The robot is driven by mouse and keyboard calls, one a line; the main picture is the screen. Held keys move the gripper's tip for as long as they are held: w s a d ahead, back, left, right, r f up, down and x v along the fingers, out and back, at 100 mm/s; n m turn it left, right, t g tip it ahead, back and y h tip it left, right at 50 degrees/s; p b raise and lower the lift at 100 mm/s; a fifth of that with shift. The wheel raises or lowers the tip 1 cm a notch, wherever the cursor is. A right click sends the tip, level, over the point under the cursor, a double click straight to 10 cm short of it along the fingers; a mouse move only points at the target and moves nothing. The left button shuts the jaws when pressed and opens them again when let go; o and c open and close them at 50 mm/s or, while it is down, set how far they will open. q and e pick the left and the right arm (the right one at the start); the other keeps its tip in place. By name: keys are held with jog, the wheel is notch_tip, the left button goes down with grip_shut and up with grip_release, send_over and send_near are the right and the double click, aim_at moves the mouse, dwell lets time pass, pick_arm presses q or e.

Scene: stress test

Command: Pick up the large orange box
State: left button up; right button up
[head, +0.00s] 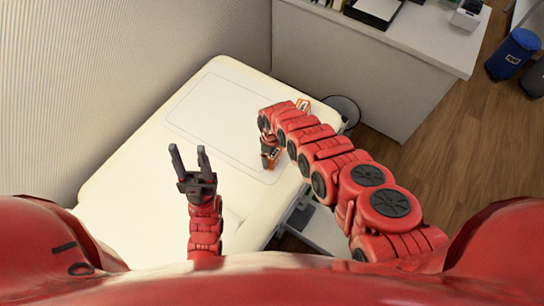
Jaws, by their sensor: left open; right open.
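My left gripper (189,153) is open and empty, with its two dark fingers apart over the cream table top (140,165). My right arm reaches over the table and bends down at its far end. My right gripper (267,160) is open there, small and largely covered by its own wrist. A small orange and white box (303,104) shows behind the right arm at the table's right edge, partly hidden. Another orange patch (276,154) shows right beside the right gripper; I cannot tell whether it touches it, or which orange thing is the larger box.
A white cabinet (345,65) stands behind the table, with a black-framed tray (375,10) on top. A grey round object (346,108) is beside the table's right edge. A blue bin (513,53) stands far right on wooden floor. The table's left half is clear.

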jog(key=shift+f, duration=0.4)
jog(key=shift+c, duration=0.2)
jog(key=c, duration=1)
jog(key=shift+c, duration=0.2)
jog(key=shift+r, duration=0.2)
